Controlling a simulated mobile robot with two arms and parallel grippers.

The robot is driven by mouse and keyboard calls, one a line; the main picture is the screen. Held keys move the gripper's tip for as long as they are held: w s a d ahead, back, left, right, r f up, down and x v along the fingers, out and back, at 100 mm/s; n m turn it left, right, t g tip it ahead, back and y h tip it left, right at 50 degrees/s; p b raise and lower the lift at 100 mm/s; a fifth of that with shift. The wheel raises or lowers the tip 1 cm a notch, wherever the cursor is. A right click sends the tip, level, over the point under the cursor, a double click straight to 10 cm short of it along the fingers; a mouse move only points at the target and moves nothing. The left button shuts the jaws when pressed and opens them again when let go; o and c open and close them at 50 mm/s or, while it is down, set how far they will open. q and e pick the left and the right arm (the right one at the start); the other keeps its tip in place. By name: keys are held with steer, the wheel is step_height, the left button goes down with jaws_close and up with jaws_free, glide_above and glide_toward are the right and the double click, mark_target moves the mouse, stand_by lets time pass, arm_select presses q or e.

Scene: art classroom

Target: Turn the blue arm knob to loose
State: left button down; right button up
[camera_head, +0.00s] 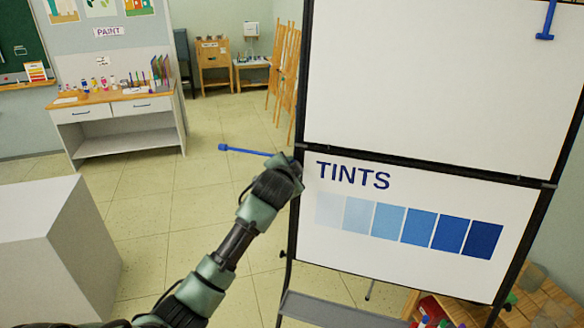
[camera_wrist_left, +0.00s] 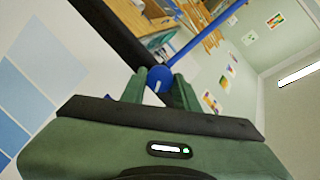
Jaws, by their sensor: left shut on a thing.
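A blue round knob (camera_wrist_left: 158,80) sits between the two green fingers of my left gripper (camera_wrist_left: 156,76) in the left wrist view. The fingers are shut on it. In the head view my left gripper (camera_head: 295,166) is at the left side rail of the easel, and its own wrist hides the knob. A thin blue arm (camera_head: 247,151) sticks out to the left of the rail there, with a small blue end piece. The easel's white board (camera_head: 340,240) reads "TINTS" above a row of blue swatches. No loose or tight marking is readable. My right gripper is out of view.
Another blue arm (camera_head: 546,20) hangs at the board's upper right. A grey tray ledge (camera_head: 335,312) runs below the board. A wooden table with paint things (camera_head: 535,300) stands behind at lower right. A pale block (camera_head: 50,245) stands left; tiled floor between is clear.

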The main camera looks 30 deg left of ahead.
arm_select(q)
steer(key=shift+f, duration=0.1)
stand_by(0.4)
steer(key=c, duration=1.1)
jaws_free()
steer(key=shift+o, duration=0.2)
steer(key=b+v, duration=0.3)
steer(key=v, duration=0.4)
steer(key=shift+s, duration=0.35)
steer(key=shift+d, duration=0.1)
